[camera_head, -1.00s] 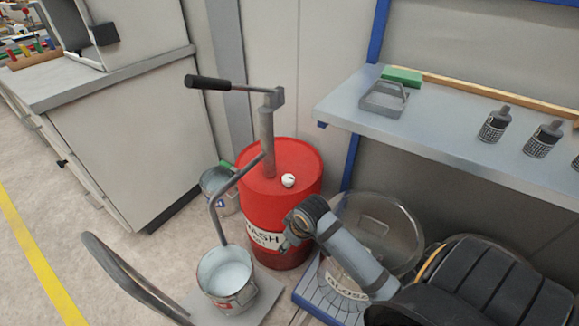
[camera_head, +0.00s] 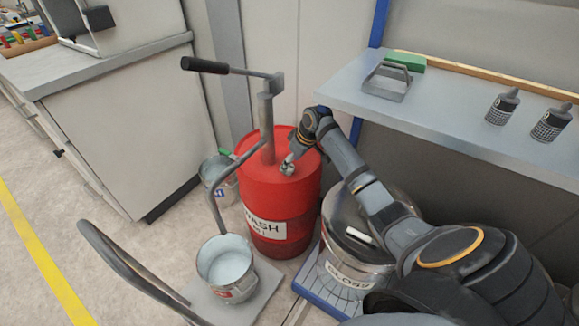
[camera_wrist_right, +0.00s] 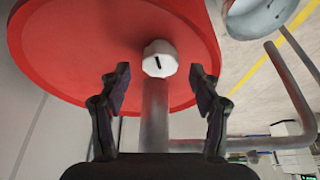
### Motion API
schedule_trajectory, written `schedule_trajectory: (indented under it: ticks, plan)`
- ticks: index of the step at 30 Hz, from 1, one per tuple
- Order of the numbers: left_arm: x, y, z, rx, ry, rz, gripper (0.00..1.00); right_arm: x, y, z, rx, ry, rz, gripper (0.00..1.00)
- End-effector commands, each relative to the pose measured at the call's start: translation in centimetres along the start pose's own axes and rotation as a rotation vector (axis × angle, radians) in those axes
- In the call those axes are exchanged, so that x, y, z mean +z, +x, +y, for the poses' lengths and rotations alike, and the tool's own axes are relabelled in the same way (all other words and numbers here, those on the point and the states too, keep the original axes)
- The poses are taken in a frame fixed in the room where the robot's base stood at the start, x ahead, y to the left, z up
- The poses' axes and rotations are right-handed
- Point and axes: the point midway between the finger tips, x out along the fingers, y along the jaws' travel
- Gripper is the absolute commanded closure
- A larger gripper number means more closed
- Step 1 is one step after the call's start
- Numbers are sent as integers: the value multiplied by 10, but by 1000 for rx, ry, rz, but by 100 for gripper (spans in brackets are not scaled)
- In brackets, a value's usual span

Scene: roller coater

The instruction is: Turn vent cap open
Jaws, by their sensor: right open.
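The white vent cap (camera_wrist_right: 160,58) sits on the red top of the drum (camera_wrist_right: 105,30) in the right wrist view, with a dark slot mark on its face. My right gripper (camera_wrist_right: 161,80) is open, its two fingers apart on either side of the line to the cap. The cap lies just beyond the fingertips, roughly centred, with nothing held. In the head view my right gripper (camera_head: 292,160) is over the drum (camera_head: 280,202), right beside the cap, which it largely hides. My left gripper is not in view.
A hand pump (camera_head: 266,125) with a long black-gripped lever (camera_head: 205,66) rises from the drum beside the cap. Its spout bends down to a bucket (camera_head: 226,265). A shelf (camera_head: 350,95) is behind my right arm.

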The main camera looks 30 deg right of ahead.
Motion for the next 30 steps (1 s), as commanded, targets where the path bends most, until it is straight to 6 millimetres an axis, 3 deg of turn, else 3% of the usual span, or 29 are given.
schedule_trajectory:
  ticks: [4,13,24,30]
  plan:
    - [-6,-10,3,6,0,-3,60,0,16,0,0,0,0,37]
    - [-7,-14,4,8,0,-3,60,0,18,0,1,-1,0,38]
    - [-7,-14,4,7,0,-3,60,0,18,0,1,-1,0,89]
    - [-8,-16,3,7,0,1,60,0,18,0,-3,-8,-1,91]
